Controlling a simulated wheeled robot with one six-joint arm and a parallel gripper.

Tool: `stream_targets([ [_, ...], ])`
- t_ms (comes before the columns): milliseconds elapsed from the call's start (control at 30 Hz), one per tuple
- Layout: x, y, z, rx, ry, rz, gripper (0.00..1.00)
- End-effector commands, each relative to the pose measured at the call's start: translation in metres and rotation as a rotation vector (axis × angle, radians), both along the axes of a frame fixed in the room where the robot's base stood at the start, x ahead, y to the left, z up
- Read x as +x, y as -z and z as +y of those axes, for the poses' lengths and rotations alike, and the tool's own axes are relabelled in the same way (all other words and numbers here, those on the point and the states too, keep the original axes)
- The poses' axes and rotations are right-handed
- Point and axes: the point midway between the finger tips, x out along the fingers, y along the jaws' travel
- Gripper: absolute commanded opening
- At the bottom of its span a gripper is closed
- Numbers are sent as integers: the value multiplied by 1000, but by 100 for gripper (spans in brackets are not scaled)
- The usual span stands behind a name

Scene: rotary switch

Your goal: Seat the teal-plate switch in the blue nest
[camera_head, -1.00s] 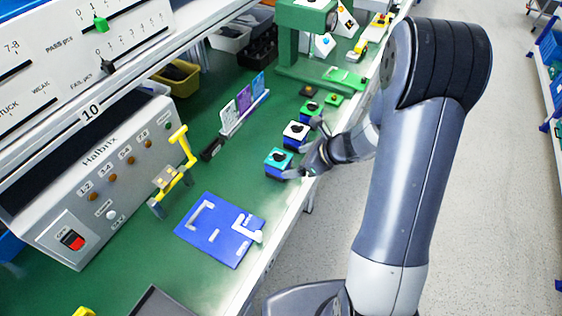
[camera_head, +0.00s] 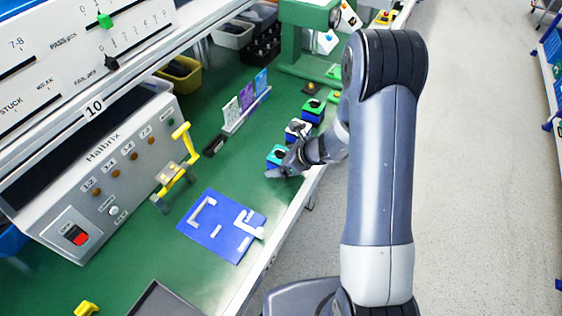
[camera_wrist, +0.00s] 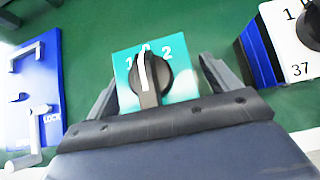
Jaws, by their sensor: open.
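The teal-plate switch (camera_wrist: 185,88) shows in the wrist view with its black knob and white pointer line, between the two fingers of my open gripper (camera_wrist: 158,85). A gap shows between each finger and the plate. In the head view the teal-plate switch (camera_head: 275,155) stands on the green bench, partly hidden by my gripper (camera_head: 283,166). The blue nest (camera_head: 212,232) lies flat on the bench, nearer, with pale corner stops and a clamp handle at its right. Its edge also shows at the left of the wrist view (camera_wrist: 52,75), marked LOCK.
A white-plate switch (camera_head: 298,129) stands just beyond the teal one, and a green-plate switch (camera_head: 313,110) stands farther back. A grey test box (camera_head: 100,180) with a yellow lever (camera_head: 181,160) is at the left. A card rack (camera_head: 247,108) stands behind. Bench between switch and nest is clear.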

Motion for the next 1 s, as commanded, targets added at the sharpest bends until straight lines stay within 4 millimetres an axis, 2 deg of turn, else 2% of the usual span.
stream_targets([
  [67,0,0,0,0,0,0,80],
  [667,0,0,0,0,-1,1,31],
  [1000,0,-3,0,1,-1,-1,30],
])
